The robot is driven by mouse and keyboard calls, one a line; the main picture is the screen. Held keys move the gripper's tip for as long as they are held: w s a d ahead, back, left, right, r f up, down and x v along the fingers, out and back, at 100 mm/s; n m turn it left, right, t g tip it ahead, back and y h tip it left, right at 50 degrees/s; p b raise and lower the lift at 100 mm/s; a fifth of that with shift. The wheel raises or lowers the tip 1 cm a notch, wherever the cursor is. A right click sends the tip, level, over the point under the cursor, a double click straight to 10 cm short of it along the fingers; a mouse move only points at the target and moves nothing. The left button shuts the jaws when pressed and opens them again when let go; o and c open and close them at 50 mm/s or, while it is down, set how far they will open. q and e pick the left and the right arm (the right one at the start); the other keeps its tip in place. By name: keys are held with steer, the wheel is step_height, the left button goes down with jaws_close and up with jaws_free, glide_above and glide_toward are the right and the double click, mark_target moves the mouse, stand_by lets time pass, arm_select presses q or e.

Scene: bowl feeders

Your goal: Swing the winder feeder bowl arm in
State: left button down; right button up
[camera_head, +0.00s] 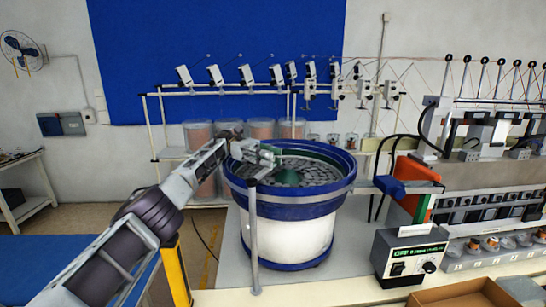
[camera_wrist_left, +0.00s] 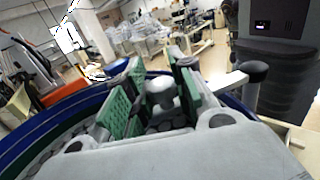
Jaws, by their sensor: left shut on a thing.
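The winder feeder bowl (camera_head: 295,210) is a blue-rimmed drum with a white lower body, holding many grey discs. A grey post (camera_head: 254,245) stands at its front left side. My left gripper (camera_head: 268,154) reaches in from the left over the bowl's left part. In the left wrist view, my gripper's green pads (camera_wrist_left: 158,88) are shut on a pale rounded knob (camera_wrist_left: 161,92). A white bar, the bowl arm (camera_wrist_left: 226,82), runs to a black cap (camera_wrist_left: 254,70) at the right. My gripper hides most of the arm in the head view. My right gripper is not in view.
A control box (camera_head: 410,252) stands right of the bowl, with an orange panel (camera_head: 412,180) and blue part behind it. A rack (camera_head: 225,93) with several clamps is behind. A cardboard box (camera_head: 462,292) lies at the front right. A yellow post (camera_head: 175,270) stands near my arm.

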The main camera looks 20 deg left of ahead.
arm_select(q)
steer(key=shift+d, duration=0.1)
steer(key=c, duration=1.2)
jaws_free()
steer(key=shift+d, duration=0.1)
